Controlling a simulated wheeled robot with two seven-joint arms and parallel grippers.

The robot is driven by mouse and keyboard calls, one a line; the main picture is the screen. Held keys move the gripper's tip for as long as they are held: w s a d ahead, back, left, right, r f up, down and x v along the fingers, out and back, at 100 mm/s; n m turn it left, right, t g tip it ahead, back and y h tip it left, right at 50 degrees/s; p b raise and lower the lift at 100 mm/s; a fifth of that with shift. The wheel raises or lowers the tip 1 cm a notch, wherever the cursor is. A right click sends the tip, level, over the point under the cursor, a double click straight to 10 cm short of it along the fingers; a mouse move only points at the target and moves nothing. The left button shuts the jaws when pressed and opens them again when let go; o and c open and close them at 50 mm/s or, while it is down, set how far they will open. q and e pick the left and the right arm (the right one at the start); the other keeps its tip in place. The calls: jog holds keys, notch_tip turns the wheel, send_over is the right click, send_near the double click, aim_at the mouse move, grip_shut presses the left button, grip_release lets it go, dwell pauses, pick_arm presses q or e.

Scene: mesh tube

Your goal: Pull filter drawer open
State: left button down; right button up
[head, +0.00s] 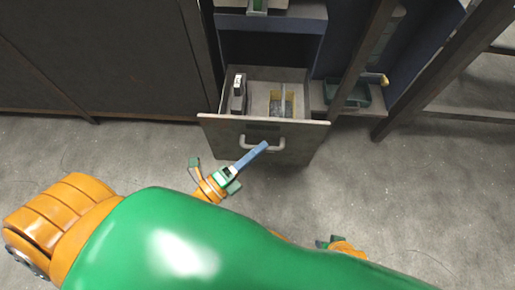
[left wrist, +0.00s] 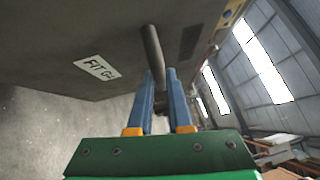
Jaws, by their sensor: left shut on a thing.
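The filter drawer (head: 222,132) is pulled partly out of the dark cabinet, and its inside shows from above. Its front carries a pale bar handle (head: 274,149).
The drawer holds a dark upright item (head: 238,94) and a yellow-edged piece (head: 282,104). A green bin (head: 348,94) stands on a shelf to the right. Dark cabinet panels are at left, and a dark post (head: 425,80) is at right. The grey floor before the drawer is clear.

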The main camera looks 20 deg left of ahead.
pick_arm(q)
jog(key=c, duration=0.8)
grip_release()
jog(key=shift+c, duration=0.2)
jog(key=r+v, duration=0.1)
jog(key=v, duration=0.6)
jog(key=shift+f, duration=0.5)
